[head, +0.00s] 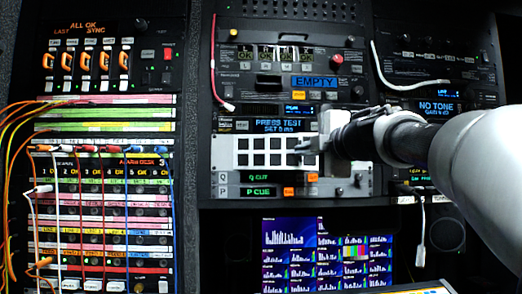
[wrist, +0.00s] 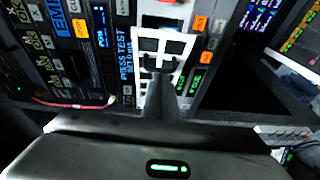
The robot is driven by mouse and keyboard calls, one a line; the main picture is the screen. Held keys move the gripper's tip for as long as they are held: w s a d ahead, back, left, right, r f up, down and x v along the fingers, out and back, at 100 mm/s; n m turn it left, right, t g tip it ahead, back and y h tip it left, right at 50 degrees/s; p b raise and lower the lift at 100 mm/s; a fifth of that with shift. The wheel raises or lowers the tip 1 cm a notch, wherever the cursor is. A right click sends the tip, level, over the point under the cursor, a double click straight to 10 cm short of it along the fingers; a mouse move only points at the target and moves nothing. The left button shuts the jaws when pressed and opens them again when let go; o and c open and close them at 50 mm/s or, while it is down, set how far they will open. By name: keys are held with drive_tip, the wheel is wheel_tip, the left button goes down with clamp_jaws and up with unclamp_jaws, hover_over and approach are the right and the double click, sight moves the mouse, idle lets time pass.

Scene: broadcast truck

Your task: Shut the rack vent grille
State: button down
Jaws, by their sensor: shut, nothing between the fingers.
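The rack vent grille appears to be the white panel (head: 243,151) with two rows of dark square openings in the middle rack. Its openings look dark, and its right end is hidden behind my gripper (head: 314,146). My gripper is shut and empty, in front of the grille's right part. In the wrist view the white grille (wrist: 176,47) stands tilted beyond the fingertips (wrist: 161,80), which overlap its near end. I cannot tell whether they touch it.
Below the grille are the Q OUT and P CUE rows (head: 258,184), and above it a PRESS TEST display (head: 284,125). A monitor (head: 325,250) stands below.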

drive_tip(key=shift+n+y, duration=0.6)
drive_tip(key=shift+y, duration=0.3)
drive_tip(key=w+d+p, duration=0.1)
drive_tip(key=w+p, duration=0.1)
drive_tip(key=w+d+p, duration=0.1)
drive_tip(key=w+p, duration=0.1)
drive_tip(key=w+d+p, duration=0.1)
drive_tip(key=w, duration=0.1)
drive_tip(key=shift+w+d+p, duration=0.3)
drive_tip(key=shift+w+p, duration=0.05)
drive_tip(key=shift+p, duration=0.05)
drive_tip(key=shift+s+a, duration=0.1)
drive_tip(key=shift+s, duration=0.05)
